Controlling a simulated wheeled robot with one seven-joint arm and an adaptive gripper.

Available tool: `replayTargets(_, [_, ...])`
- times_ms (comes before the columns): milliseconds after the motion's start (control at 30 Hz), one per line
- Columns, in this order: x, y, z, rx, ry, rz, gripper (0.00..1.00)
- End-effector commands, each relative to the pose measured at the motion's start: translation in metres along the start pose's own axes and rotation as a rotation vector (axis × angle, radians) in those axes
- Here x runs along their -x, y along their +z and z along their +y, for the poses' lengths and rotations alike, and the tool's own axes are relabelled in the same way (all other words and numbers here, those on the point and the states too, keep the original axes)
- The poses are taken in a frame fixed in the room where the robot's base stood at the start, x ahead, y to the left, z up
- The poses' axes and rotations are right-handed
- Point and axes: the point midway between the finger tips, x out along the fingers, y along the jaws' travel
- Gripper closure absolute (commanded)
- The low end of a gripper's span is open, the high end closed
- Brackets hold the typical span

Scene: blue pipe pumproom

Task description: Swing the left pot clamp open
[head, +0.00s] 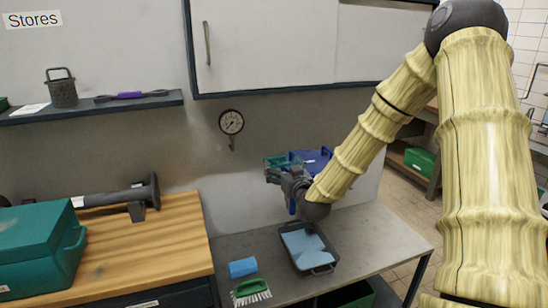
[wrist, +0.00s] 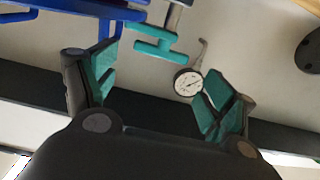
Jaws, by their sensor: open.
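A teal T-shaped handle (wrist: 152,46) on a grey stem, likely the clamp, shows at the top of the wrist view. My gripper (head: 284,165) is beside the pot. In the wrist view (wrist: 158,66) its teal-padded fingers are spread wide and empty. The handle lies ahead between them, with no visible contact.
A round gauge (head: 231,122) hangs on the wall. A dark tray with blue liquid (head: 318,269), a blue sponge (head: 243,267) and a green brush (head: 250,291) lie on the bench. A teal toolbox (head: 30,245) stands left. A wall cabinet (head: 265,45) hangs above.

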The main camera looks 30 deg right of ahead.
Motion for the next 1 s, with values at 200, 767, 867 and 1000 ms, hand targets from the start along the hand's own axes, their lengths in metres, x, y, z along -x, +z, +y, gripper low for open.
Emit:
replayTargets(200, [-0.037,-0.001,0.000,0.000,0.000,0.000,0.16])
replayTargets(767, [-0.080,0.000,-0.001,-0.001,-0.001,-0.001,0.16])
replayTargets(867, [-0.080,0.000,-0.001,-0.001,-0.001,-0.001,0.16])
replayTargets(1000, [-0.080,0.000,-0.001,0.000,-0.001,-0.001,0.27])
